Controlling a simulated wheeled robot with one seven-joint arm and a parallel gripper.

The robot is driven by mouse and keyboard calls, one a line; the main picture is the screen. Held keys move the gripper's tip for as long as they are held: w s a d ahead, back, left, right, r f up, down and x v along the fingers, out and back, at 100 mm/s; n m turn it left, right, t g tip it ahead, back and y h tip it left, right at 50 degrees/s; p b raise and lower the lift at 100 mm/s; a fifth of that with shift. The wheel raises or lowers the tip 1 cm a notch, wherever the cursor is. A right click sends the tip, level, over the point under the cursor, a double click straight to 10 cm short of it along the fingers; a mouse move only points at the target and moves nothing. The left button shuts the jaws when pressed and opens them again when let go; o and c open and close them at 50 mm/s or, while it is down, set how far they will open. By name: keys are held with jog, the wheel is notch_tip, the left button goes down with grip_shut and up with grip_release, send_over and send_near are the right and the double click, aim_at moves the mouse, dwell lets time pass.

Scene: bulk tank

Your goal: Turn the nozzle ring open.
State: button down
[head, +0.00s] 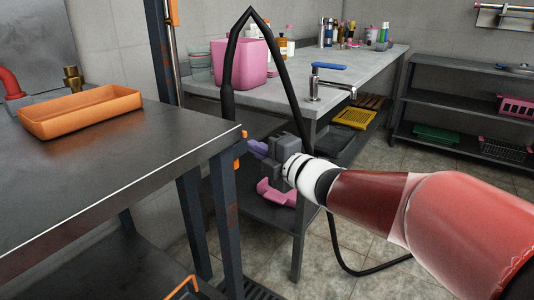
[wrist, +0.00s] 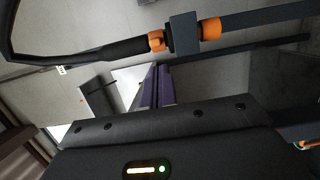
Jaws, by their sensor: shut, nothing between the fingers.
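A spray lance on a black hose (head: 249,15) hangs upright at the near table's corner, held in a dark grey bracket (wrist: 184,33). In the wrist view it runs across the top: a black grip (wrist: 115,50), an orange ring (wrist: 157,41) left of the bracket, an orange collar (wrist: 210,28) right of it, then a grey tube (wrist: 260,17). Which orange part is the nozzle ring I cannot tell. Small orange parts (head: 240,163) show in the head view. My gripper (head: 256,148) is shut and empty; its purple fingers (wrist: 155,87) point toward the lance, apparently apart from it.
The dark near table (head: 130,150) bears an orange tray (head: 82,110). Behind stands a counter (head: 300,97) with a pink tub (head: 246,65), bottles and a tap (head: 320,80). A pink object (head: 275,195) lies low behind my gripper. Shelving (head: 460,95) stands right; tiled floor between is open.

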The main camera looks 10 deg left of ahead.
jog(key=x, duration=0.5)
jog(key=shift+w+d, duration=0.1)
dwell(0.3)
jog(key=shift+w+d+n+g+p, duration=0.15)
jog(key=shift+n+g+p, duration=0.2)
jog(key=shift+p, duration=0.2)
